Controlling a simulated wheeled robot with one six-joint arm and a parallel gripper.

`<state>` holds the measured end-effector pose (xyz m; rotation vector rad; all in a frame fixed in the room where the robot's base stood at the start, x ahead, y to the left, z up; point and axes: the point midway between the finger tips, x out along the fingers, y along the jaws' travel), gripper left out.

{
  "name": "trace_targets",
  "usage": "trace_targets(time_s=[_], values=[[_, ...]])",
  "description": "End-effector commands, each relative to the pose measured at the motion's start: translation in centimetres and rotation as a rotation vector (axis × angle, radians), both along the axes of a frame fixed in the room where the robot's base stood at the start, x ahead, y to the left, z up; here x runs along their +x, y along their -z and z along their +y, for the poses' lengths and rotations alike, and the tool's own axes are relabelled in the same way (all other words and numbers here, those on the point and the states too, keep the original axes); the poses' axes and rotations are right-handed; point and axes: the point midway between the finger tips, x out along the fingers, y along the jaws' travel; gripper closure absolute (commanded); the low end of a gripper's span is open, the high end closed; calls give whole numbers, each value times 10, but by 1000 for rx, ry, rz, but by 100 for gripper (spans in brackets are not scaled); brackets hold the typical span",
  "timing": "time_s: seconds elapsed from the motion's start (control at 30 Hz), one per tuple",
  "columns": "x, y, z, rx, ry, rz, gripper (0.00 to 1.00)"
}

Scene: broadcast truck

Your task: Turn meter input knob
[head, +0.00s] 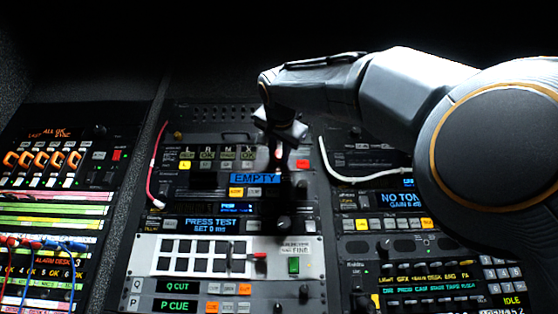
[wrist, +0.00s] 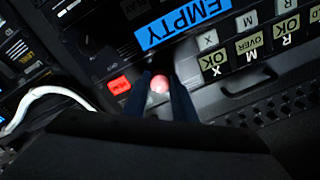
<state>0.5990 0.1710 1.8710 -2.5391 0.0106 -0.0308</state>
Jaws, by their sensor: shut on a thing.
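A small round pinkish-red knob (wrist: 160,84) sits between the two dark fingers of my gripper (wrist: 163,92) in the wrist view. The fingers are shut on its sides. No label on it can be read, so I cannot tell from the lettering whether it is the meter input knob. In the head view my gripper (head: 277,150) reaches down to the upper part of the middle rack, left of a red lit button (head: 302,164). The arm and the fingers hide most of the knob there.
A blue EMPTY display (head: 254,178) lies just below the gripper. Lit OK keys (head: 207,153) are to its left. A white cable (head: 345,178) loops to its right, and a pink cable (head: 154,165) hangs at the rack's left side. A black knob (wrist: 86,44) is close by.

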Motion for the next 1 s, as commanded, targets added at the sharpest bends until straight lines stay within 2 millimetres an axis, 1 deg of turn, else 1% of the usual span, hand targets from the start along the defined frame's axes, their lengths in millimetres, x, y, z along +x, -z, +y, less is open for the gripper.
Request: trace_targets(time_s=[0.3, 0.33, 0.43, 0.77, 0.87, 1.0], values=[[0, 0, 0, 3, -1, -1, 98], [0, -1, 0, 3, -1, -1, 74], [0, 0, 0, 3, -1, -1, 57], [-2, 0, 0, 2, -1, -1, 57], [-11, 0, 0, 2, -1, -2, 57], [-33, 2, 1, 3, -3, -2, 57]])
